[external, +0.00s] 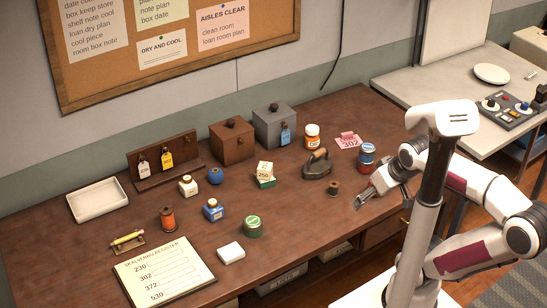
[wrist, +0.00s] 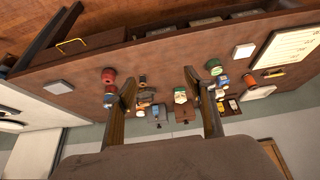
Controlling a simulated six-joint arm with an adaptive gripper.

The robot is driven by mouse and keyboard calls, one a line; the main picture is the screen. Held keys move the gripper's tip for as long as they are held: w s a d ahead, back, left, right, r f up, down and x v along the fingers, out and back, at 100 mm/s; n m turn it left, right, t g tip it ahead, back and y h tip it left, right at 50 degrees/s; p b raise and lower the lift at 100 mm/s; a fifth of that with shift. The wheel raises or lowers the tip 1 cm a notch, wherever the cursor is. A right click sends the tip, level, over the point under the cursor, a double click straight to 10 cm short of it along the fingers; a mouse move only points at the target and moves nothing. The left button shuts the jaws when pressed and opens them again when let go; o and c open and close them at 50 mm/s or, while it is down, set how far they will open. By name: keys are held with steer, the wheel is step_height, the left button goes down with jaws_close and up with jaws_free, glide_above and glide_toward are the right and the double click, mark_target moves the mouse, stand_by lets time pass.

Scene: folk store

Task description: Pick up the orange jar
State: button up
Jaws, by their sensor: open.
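The orange jar (external: 312,136) has a white lid and a pale label. It stands upright towards the back of the brown table, behind the dark iron (external: 317,165), in the external view. In the wrist view, a small orange patch (wrist: 141,112) beyond the iron looks like the jar, but it is tiny there. My gripper (external: 362,198) is at the right front of the table, well apart from the jar and nearer the front edge. In the wrist view my gripper (wrist: 159,79) has its fingers spread wide, with nothing held between them.
A red and blue can (external: 367,158) stands close behind my gripper. A small spool (external: 334,188) is just left of it. A pink tag (external: 348,141) lies right of the jar, and a grey box (external: 274,126) stands left of it.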

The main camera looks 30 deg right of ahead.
steer(key=w+d+t+h, duration=0.1)
steer(key=w+d, duration=0.3)
steer(key=w, duration=0.5)
steer(key=w+d+r+m+t+h, duration=0.15)
steer(key=w+d, duration=0.35)
steer(key=w, duration=0.5)
steer(key=w+d+n+t, duration=0.15)
steer(key=w+d, duration=0.25)
steer(key=w, duration=0.5)
steer(key=w+d+f+t, duration=0.1)
steer(key=w+d+f, duration=0.1)
steer(key=w, duration=0.3)
steer(key=w+d+f+t, duration=0.1)
steer(key=w+d+f, duration=0.2)
steer(key=w, duration=0.2)
steer(key=t+y, duration=0.2)
steer(key=y, duration=0.1)
glide_toward(313, 128)
steer(key=r, duration=0.1)
steer(key=shift+w+a+f, duration=0.15)
steer(key=shift+w+f, duration=0.2)
steer(key=shift+w, duration=0.25)
steer(key=shift+w, duration=0.1)
steer(key=shift+x, duration=1.15)
steer(key=shift+f, duration=0.2)
steer(key=shift+f+x, duration=0.1)
steer(key=shift+x, duration=1.15)
steer(key=shift+f+x, duration=0.15)
steer(key=shift+x, duration=1.15)
